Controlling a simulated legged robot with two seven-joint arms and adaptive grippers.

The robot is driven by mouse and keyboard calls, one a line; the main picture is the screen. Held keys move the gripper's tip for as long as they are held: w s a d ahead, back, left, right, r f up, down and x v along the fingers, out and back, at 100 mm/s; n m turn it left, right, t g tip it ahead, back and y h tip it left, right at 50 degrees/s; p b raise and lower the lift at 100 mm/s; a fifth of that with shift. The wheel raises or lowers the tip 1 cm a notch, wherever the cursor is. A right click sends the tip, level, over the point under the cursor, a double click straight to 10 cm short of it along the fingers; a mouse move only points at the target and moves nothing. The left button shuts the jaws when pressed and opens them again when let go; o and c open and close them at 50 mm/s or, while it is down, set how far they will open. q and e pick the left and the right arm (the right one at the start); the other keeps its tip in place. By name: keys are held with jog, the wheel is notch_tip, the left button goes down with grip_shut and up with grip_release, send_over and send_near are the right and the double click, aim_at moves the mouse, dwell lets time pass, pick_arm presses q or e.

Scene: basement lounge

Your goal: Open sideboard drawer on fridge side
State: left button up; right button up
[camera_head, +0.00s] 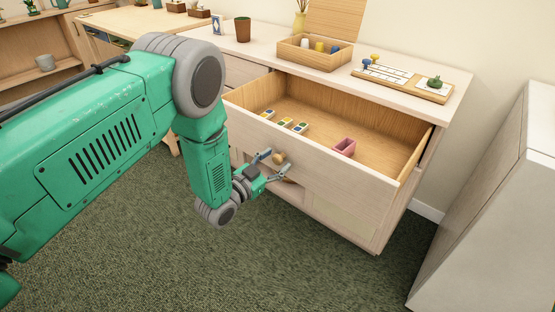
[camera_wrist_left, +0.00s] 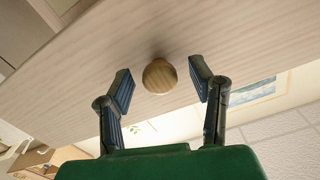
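The sideboard's drawer (camera_head: 330,165) on the side nearest the pale fridge (camera_head: 490,190) stands pulled well out, its inside showing. Its round wooden knob (camera_head: 278,158) is on the front panel. My left gripper (camera_head: 274,163) is at this knob. In the left wrist view the knob (camera_wrist_left: 159,76) sits between the two fingers of my left gripper (camera_wrist_left: 160,82), with a gap on each side, so the fingers are open and not clamped on it. My right gripper is not in view.
The drawer holds small colored blocks (camera_head: 285,122) and a pink box (camera_head: 344,147). On the sideboard top (camera_head: 270,45) stand an open wooden box (camera_head: 315,54), a tray (camera_head: 404,80) and a brown pot (camera_head: 243,29). Green carpet (camera_head: 270,260) is clear in front.

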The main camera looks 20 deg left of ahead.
pick_arm(q)
jog(key=shift+w, duration=0.1)
jog(key=v, duration=1.2)
jog(key=s+f+n+g+y, duration=0.4)
jog(key=s+f+g, duration=0.4)
jog(key=s+f, duration=0.25)
jog(key=s+a+f+n+g+y+p, duration=0.1)
jog(key=s+g, duration=0.7)
jog(key=s, duration=1.1)
jog(key=shift+a+f+n+y, duration=0.15)
jog(key=shift+a+n+y, duration=0.3)
jog(key=shift+n+y, duration=0.2)
